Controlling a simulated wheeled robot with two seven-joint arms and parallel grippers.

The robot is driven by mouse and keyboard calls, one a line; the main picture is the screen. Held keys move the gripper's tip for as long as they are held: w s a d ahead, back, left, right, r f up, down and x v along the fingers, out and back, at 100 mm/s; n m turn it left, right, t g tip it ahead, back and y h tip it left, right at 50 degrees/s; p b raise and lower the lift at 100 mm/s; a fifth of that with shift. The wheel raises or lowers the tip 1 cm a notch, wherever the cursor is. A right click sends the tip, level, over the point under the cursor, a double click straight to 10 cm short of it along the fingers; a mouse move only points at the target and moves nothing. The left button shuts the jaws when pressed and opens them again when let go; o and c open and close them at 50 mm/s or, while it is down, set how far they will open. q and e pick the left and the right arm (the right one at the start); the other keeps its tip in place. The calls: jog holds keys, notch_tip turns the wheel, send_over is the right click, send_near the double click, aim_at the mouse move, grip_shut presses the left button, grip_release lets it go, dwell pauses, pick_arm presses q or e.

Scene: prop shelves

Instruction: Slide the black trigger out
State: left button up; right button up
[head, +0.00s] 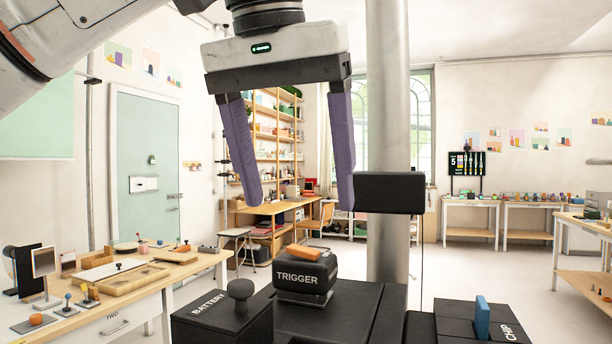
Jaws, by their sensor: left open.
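The black trigger (306,278) is a dark block with TRIGGER in white on its front. It sits on the black unit (330,312) at the bottom middle of the head view. An orange piece (304,252) lies on top of it. My left gripper (298,204) hangs above the trigger, pointing down. Its two purple fingers are wide apart with nothing between them. The fingertips are above the trigger in the picture and apart from it. My right gripper is not in view.
A black block marked BATTERY (222,318) with a round knob stands left of the trigger. A black part marked CHIP (500,325) with a blue tab (482,318) is at right. A dark box (390,192) shows beside the right finger. A wooden workbench (150,285) stands at left.

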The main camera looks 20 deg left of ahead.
aim_at(303, 247)
pick_arm(q)
jog(key=x, duration=0.2)
jog(key=b+x, duration=0.1)
jog(key=x, duration=0.5)
jog(key=shift+s+f, duration=0.25)
jog(key=shift+w+f, duration=0.25)
jog(key=shift+f, duration=0.3)
jog(key=shift+w+f, duration=0.1)
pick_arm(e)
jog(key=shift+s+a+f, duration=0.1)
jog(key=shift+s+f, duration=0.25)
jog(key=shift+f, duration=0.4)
pick_arm(q)
jog(key=shift+c, duration=0.3)
jog(key=c, duration=1.2)
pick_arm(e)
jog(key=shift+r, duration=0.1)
